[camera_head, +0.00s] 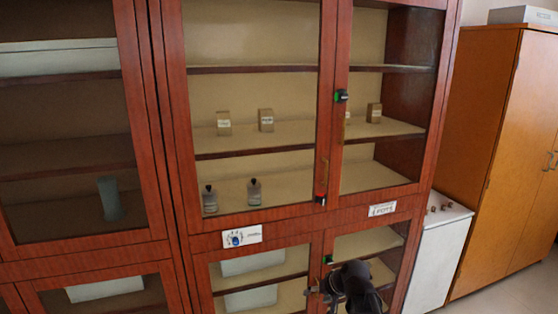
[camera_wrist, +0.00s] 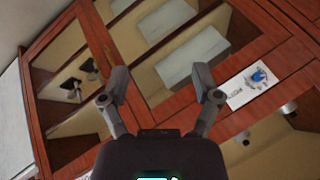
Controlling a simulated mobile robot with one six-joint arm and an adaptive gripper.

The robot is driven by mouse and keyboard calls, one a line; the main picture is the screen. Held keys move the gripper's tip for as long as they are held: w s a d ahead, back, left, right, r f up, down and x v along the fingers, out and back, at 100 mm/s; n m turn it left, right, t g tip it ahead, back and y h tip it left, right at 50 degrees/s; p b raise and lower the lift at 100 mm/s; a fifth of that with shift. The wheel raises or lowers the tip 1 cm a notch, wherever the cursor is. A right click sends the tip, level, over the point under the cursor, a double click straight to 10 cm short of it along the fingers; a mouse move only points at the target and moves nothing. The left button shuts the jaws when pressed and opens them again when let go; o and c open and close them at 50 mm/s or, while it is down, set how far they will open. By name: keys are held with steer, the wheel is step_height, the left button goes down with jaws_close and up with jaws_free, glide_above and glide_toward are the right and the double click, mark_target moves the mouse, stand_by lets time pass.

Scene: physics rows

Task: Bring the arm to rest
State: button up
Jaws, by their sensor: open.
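My gripper (camera_wrist: 159,75) is open in the wrist view, with its two fingers spread and nothing between them. In the head view my dark gripper and wrist (camera_head: 357,282) show at the lower right, in front of the lower cabinet doors. The red-brown wooden cabinet (camera_head: 370,228) with glazed doors fills most of the head view. In the wrist view the cabinet frame (camera_wrist: 165,112) lies tilted beyond the fingers. Whether a finger touches the cabinet cannot be told.
Two small boxes (camera_head: 266,120) (camera_head: 224,123) and two dark-capped bottles (camera_head: 254,191) (camera_head: 210,199) stand on shelves. Pale boxes (camera_head: 252,298) lie behind the lower door. A white counter (camera_head: 437,260) and an orange wooden cupboard (camera_head: 500,150) stand at right. Floor shows at lower right.

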steer(key=s+d+f+g+h, duration=0.1)
steer(key=s+d+g+h, duration=0.1)
steer(key=s, duration=0.4)
steer(key=s+d+f+n+g+h, duration=0.1)
steer(key=s+d+f+g+h, duration=0.1)
steer(key=s, duration=0.4)
steer(key=shift+s+d+h, duration=0.25)
steer(key=shift+d+h, duration=0.45)
steer(key=shift+d, duration=0.05)
